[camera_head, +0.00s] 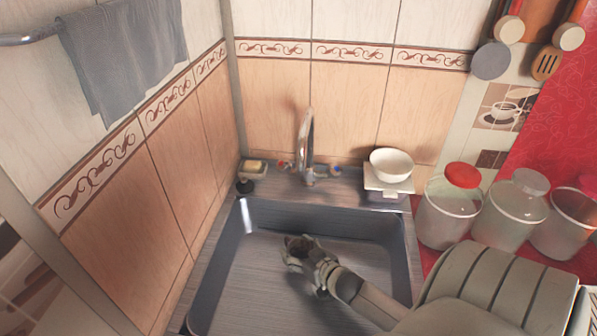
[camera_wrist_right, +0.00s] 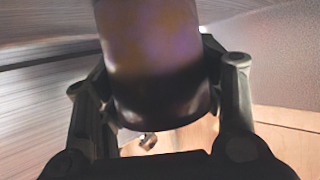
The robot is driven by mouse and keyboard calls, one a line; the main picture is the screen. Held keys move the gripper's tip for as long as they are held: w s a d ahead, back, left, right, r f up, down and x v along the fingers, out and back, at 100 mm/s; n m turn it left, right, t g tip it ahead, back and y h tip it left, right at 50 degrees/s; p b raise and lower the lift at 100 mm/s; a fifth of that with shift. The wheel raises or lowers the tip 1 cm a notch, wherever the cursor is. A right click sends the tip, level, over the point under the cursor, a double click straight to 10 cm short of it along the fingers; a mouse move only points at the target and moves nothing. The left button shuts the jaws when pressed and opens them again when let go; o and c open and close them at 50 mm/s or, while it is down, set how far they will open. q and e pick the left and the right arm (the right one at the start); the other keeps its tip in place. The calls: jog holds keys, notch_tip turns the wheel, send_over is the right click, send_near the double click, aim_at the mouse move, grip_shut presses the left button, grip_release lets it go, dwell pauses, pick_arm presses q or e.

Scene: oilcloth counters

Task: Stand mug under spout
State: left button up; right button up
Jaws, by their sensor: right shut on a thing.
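My right gripper (camera_head: 303,252) reaches into the sink from the lower right. In the right wrist view, the gripper (camera_wrist_right: 157,82) is shut on a dark mug (camera_wrist_right: 155,50) with brownish-purple patches, one finger on each side of it. In the head view, only a small dark part of the mug (camera_head: 294,243) shows at the fingertips. Its handle cannot be made out. The chrome tap with its spout (camera_head: 307,130) stands at the sink's back edge, behind the gripper and the mug. My left gripper is not in view.
The grey sink (camera_head: 232,240) has a wide empty floor and raised walls. A white bowl (camera_head: 391,164) sits on a white stand (camera_head: 388,186) at the back right. Lidded jars (camera_head: 449,215) stand right of the sink.

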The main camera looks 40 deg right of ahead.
jog(key=o, duration=1.3)
jog(key=shift+f, duration=0.1)
jog(key=v, duration=1.2)
jog(key=shift+a, duration=0.1)
